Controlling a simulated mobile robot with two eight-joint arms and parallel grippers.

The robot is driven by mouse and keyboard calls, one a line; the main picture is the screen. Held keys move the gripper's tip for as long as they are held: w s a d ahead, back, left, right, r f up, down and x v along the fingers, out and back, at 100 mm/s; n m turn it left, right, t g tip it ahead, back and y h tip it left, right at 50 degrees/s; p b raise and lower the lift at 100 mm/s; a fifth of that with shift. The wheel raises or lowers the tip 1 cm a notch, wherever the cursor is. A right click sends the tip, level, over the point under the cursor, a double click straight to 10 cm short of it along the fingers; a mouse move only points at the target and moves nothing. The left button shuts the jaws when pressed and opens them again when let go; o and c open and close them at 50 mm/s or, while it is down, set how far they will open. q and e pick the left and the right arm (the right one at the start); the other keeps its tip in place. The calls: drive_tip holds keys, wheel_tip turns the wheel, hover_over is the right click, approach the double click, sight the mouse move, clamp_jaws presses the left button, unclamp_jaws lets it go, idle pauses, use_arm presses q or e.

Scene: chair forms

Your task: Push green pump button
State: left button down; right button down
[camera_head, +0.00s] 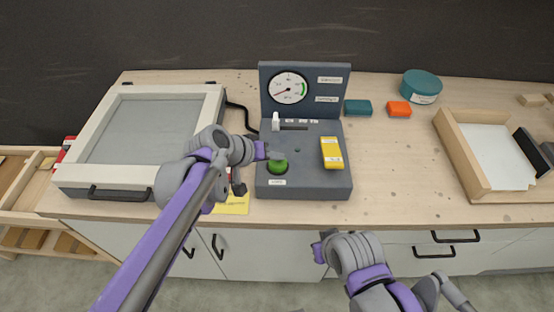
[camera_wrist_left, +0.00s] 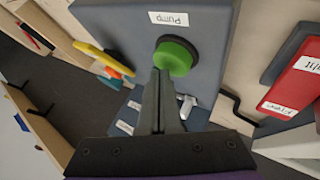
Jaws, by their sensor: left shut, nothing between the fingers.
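The green pump button (camera_head: 278,166) is a round knob on the lower left of the grey control box (camera_head: 310,184). In the left wrist view the green button (camera_wrist_left: 174,54) sits below a label reading "Pump". My left gripper (camera_head: 272,154) is shut and empty, with its fingertips right at the button's upper edge in the head view. In the left wrist view the closed fingers (camera_wrist_left: 162,76) overlap the near edge of the button; I cannot tell whether they touch it. My right gripper (camera_head: 318,248) is low in front of the bench, away from the box; its fingers are too small to judge.
The box carries a gauge (camera_head: 289,88), a white lever (camera_head: 276,122) and a yellow switch (camera_head: 332,153). A teal tin (camera_head: 422,84), an orange block (camera_head: 399,109) and a wooden tray (camera_head: 462,160) are at right.

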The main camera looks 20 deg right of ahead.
sight(275, 164)
use_arm(q)
drive_tip(key=shift+f+b, duration=0.3)
drive_tip(key=shift+f, duration=0.2)
idle(0.7)
drive_tip(key=shift+r, duration=0.1)
drive_tip(key=shift+r+p, duration=0.8)
drive_tip(key=shift+r, duration=0.1)
wheel_tip(275, 164, up, 6)
drive_tip(key=p, duration=0.4)
idle(1.3)
